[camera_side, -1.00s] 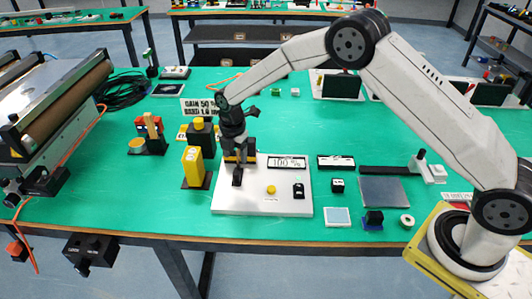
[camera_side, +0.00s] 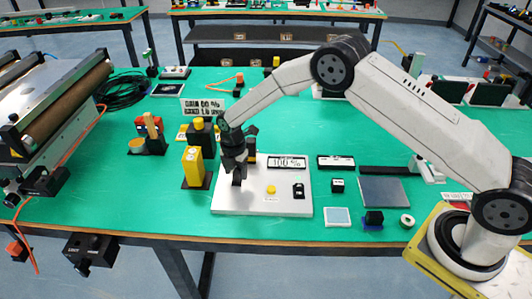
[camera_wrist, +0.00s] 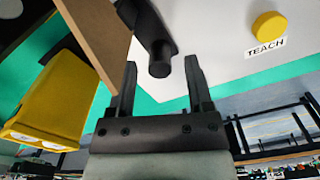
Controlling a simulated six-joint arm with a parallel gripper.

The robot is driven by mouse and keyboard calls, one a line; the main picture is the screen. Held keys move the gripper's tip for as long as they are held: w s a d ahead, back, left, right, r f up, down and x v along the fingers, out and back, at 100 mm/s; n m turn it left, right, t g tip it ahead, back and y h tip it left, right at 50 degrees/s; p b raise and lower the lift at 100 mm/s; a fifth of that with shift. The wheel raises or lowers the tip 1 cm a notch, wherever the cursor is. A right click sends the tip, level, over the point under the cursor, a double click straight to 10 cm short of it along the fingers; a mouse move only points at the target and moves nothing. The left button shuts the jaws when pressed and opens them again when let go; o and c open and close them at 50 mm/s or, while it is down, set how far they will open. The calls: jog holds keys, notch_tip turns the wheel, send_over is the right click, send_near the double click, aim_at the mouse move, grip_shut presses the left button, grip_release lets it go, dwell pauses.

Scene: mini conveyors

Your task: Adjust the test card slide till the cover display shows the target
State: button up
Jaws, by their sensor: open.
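A white board (camera_side: 225,203) on the green table carries a display (camera_side: 287,162) that seems to read 100 %. My gripper (camera_side: 238,178) is low over the left part of this board. In the wrist view my gripper (camera_wrist: 161,80) is open. A black arm with a round peg-like end (camera_wrist: 159,60) shows between and just beyond the fingertips; I cannot tell if either finger touches it. A brown flat panel (camera_wrist: 95,40), perhaps the test card, stands at upper left. My gripper hides much of the slide area in the side view.
A yellow button (camera_side: 271,189), labelled TEACH in the wrist view (camera_wrist: 270,25), and a black switch (camera_side: 298,190) sit on the board. A yellow block (camera_side: 194,167) stands close to the left. A sign (camera_side: 203,106) stands behind.

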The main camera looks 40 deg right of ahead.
jog(key=shift+f, duration=0.75)
grip_shut()
dwell(1.0)
